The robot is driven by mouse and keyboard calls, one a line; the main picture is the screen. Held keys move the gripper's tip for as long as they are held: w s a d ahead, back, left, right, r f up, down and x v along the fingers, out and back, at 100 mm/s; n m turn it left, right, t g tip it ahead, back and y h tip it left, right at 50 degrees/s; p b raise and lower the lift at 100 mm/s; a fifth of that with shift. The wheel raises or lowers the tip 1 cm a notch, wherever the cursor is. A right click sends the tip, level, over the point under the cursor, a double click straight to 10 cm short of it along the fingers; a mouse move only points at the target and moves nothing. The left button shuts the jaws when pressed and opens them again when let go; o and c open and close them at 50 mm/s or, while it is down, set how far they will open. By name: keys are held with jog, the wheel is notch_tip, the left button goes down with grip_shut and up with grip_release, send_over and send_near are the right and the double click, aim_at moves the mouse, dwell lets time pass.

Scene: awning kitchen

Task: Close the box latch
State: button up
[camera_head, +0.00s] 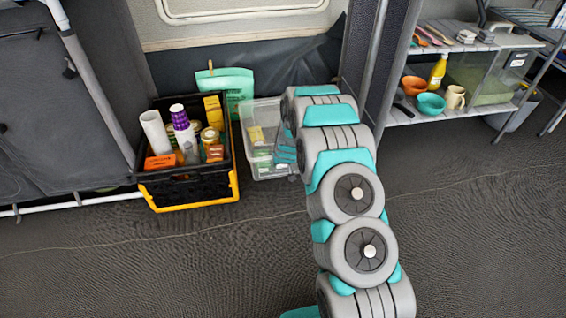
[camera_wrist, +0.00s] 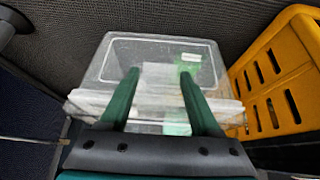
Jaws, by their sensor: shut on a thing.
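The clear plastic box (camera_head: 262,172) stands on the floor at the centre left in the head view. It holds small yellow and green items. In the wrist view the same clear box (camera_wrist: 104,62) shows ahead, with a green item (camera_wrist: 190,62) inside. My gripper (camera_wrist: 159,75) has its two green fingers at the box's near side, shut on part of it. I cannot tell whether the part between them is the latch or the rim. In the head view my arm hides the box's right side and most of my gripper (camera_head: 284,155).
A black and yellow crate (camera_head: 190,202) filled with bottles and packets stands close to the left of the box. A mint-green bag (camera_head: 226,82) stands behind. A shelf (camera_head: 405,114) with bowls is at the right. The floor in front (camera_head: 150,265) is clear.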

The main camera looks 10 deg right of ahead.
jog(key=shift+a+f+t+b, duration=0.25)
jog(key=shift+f+t+b, duration=0.3)
jog(key=shift+b, duration=0.65)
jog(key=shift+w+a+r+t, duration=0.1)
jog(key=shift+r+t, duration=0.1)
jog(key=shift+t, duration=0.55)
jog(key=o, duration=1.2)
jog(key=shift+o, duration=0.2)
jog(key=shift+w, duration=0.1)
jog(key=shift+r, duration=0.1)
jog(key=p+v, duration=0.1)
jog(key=v, duration=0.6)
jog(key=shift+s+r, duration=0.2)
jog(key=shift+s, duration=0.1)
jog(key=shift+r, duration=0.1)
